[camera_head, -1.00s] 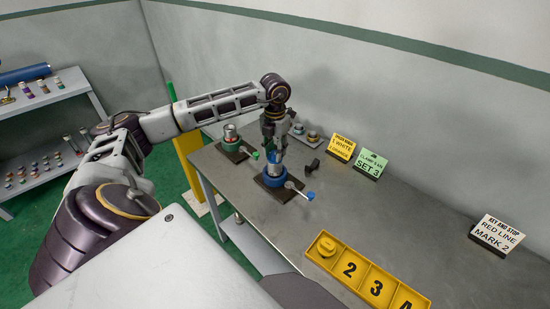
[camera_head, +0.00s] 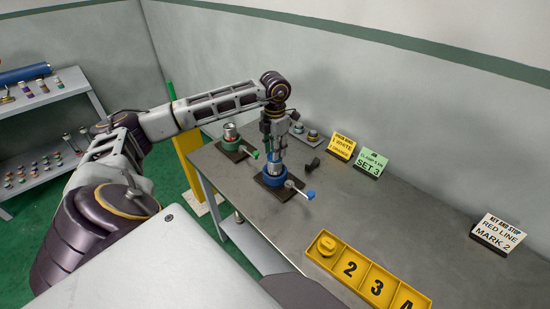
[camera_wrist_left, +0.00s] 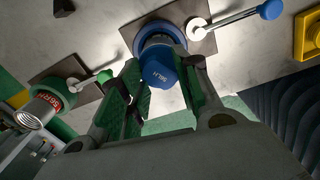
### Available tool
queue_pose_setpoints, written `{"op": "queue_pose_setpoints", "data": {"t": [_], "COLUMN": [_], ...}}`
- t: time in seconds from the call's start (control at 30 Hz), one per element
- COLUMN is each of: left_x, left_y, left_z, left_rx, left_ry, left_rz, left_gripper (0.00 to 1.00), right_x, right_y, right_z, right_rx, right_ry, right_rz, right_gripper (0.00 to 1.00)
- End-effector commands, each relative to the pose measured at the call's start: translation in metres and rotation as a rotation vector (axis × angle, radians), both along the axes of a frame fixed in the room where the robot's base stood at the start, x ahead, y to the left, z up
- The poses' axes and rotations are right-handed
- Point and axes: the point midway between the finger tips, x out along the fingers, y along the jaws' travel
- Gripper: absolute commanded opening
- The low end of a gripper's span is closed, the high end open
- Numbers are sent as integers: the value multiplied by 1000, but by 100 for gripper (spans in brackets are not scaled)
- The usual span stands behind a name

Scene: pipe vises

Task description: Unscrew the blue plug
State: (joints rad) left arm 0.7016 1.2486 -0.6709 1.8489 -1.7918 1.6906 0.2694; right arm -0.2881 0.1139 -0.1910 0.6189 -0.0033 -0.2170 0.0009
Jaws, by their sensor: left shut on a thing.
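The blue plug (camera_wrist_left: 160,72), with small lettering, stands between the green-padded fingers of my left gripper (camera_wrist_left: 165,88) in the left wrist view. My left gripper (camera_head: 272,168) is shut on it and points down over the blue vise (camera_head: 270,181) in the head view, hiding most of the plug. The blue vise ring (camera_wrist_left: 158,32) shows right behind the plug, on a dark base plate, with a blue-knobbed lever (camera_head: 300,190). I cannot tell how far the plug is out of the pipe. My right gripper is not in view.
A green vise (camera_head: 231,143) holding a pipe (camera_wrist_left: 42,108) stands beside the blue one. Small parts (camera_head: 305,133) lie behind the gripper. Signs (camera_head: 371,164) stand along the wall, and a yellow numbered tray (camera_head: 365,275) lies at the front.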

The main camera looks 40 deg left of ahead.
Motion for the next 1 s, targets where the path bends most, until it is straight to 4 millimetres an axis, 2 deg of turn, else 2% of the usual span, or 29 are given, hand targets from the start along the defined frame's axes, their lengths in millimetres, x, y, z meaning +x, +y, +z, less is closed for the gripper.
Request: {"op": "queue_pose_setpoints", "data": {"t": [1.0], "left_x": [0], "left_y": [0], "left_z": [0], "left_rx": [0], "left_ry": [1], "left_rz": [-568], "left_gripper": [4], "right_x": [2], "right_y": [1], "right_z": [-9], "right_rx": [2], "right_ry": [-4], "right_rz": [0], "right_gripper": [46]}}
